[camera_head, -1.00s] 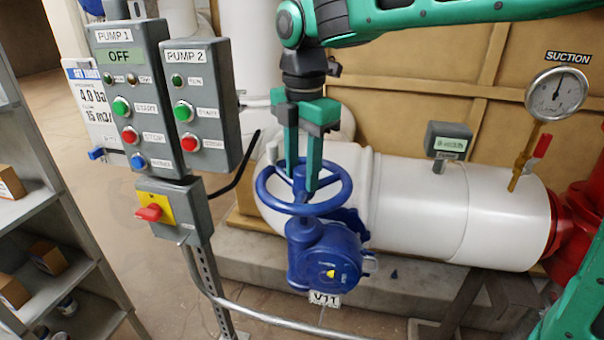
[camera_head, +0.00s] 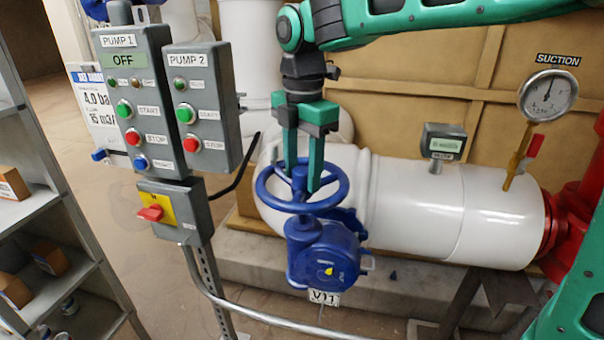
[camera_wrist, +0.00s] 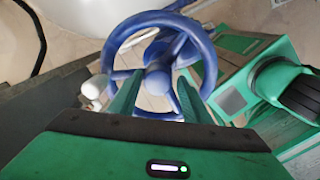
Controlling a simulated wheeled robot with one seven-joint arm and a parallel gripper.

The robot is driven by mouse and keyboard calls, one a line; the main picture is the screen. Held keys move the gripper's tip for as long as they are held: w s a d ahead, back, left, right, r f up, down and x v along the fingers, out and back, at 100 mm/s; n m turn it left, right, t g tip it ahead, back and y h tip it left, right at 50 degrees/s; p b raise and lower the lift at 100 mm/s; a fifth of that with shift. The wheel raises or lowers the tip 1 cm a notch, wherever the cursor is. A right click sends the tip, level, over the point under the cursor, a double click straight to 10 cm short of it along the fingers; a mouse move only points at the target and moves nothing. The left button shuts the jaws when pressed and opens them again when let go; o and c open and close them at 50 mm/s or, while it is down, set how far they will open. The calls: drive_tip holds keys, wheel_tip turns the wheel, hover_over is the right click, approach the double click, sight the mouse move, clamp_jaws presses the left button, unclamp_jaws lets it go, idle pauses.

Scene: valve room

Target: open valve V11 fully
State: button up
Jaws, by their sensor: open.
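Valve V11 has a blue handwheel (camera_head: 265,190) on a blue gearbox body (camera_head: 318,258), with a white tag reading V11 (camera_head: 325,298) below it. My gripper (camera_head: 302,185) points down over the wheel, with its two green fingers apart around the hub area. In the wrist view the handwheel (camera_wrist: 160,22) fills the upper middle, and the fingers of my gripper (camera_wrist: 160,98) reach in on either side of the hub and spokes. The gripper is open; I cannot tell if a finger touches a spoke. A small yellow mark shows on the gearbox face.
The pump control box (camera_head: 138,105), the PUMP 2 box (camera_head: 205,110) and a red-yellow switch (camera_head: 152,213) stand to the left. A white pipe (camera_head: 410,205) runs behind the valve. A suction gauge (camera_head: 547,95) and a small display (camera_head: 443,142) rise from it. A shelf (camera_head: 75,260) is at far left.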

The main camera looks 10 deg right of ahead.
drive_tip(key=shift+w+r, duration=0.1)
drive_tip(key=shift+w, duration=0.05)
drive_tip(key=shift+w+r, duration=0.25)
drive_tip(key=shift+w, duration=0.25)
drive_tip(key=shift+w+r, duration=0.2)
drive_tip(key=shift+w, duration=0.3)
drive_tip(key=r, duration=0.1)
drive_tip(key=s+r, duration=0.1)
drive_tip(key=shift+s+r, duration=0.15)
drive_tip(key=shift+r, duration=0.2)
drive_tip(key=shift+s+r, duration=0.3)
drive_tip(key=shift+r, duration=0.4)
